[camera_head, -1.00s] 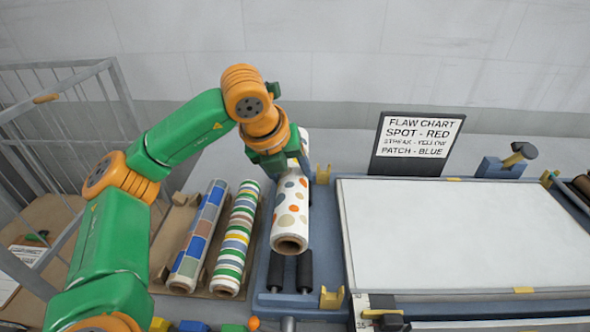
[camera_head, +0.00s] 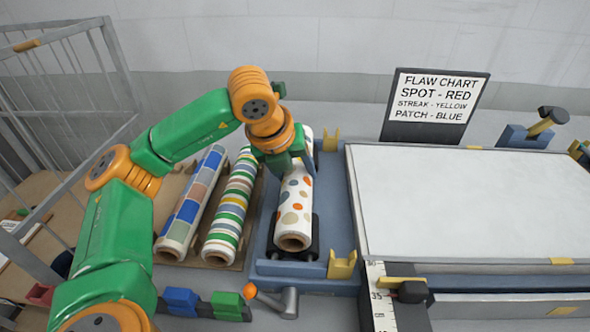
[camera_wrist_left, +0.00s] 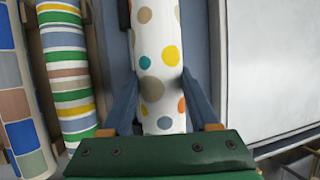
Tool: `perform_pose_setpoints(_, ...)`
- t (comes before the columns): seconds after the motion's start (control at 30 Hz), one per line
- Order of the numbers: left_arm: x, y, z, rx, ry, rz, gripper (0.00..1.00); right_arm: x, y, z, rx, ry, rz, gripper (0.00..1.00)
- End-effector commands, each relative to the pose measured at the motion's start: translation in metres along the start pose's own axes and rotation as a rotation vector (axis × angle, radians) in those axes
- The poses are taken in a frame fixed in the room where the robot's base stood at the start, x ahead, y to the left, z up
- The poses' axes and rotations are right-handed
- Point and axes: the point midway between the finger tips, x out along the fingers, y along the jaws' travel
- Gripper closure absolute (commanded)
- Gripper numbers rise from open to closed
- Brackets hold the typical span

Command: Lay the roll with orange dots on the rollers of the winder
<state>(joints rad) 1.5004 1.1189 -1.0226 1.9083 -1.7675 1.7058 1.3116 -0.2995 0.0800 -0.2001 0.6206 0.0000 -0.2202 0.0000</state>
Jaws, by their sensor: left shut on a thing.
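The roll with orange dots (camera_head: 294,208) is white with orange, grey, tan and yellow dots. It lies lengthwise over the dark rollers (camera_head: 313,250) of the winder (camera_head: 330,225); whether it fully rests on them is hard to tell. My left gripper (camera_head: 304,165) is shut on the roll toward its far end. In the left wrist view the roll (camera_wrist_left: 158,60) runs between the two blue-grey fingers (camera_wrist_left: 160,100). My right gripper is not in view.
A checked roll (camera_head: 192,205) and a striped roll (camera_head: 232,208) lie on a rack left of the winder. Yellow brackets (camera_head: 342,265) stand at the winder's right side. A white table (camera_head: 460,205), a flaw chart (camera_head: 435,100) and a metal cage (camera_head: 70,100) are around it.

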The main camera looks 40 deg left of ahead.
Motion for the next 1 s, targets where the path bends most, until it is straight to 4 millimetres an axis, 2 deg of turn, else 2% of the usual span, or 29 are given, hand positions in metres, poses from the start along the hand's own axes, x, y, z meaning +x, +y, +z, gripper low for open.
perform_pose_setpoints(0.8,0.009,0.002,-0.004,0.000,-0.002,-0.002,1.00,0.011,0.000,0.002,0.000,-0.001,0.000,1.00)
perform_pose_setpoints(0.83,0.008,0.002,-0.003,0.000,-0.002,-0.002,0.31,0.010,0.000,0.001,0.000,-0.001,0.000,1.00)
perform_pose_setpoints(0.93,0.008,0.002,-0.003,0.000,-0.002,-0.001,0.04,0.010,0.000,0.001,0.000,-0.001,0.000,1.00)
perform_pose_setpoints(1.0,0.008,0.002,-0.003,0.000,-0.001,-0.001,0.04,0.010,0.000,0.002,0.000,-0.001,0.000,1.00)
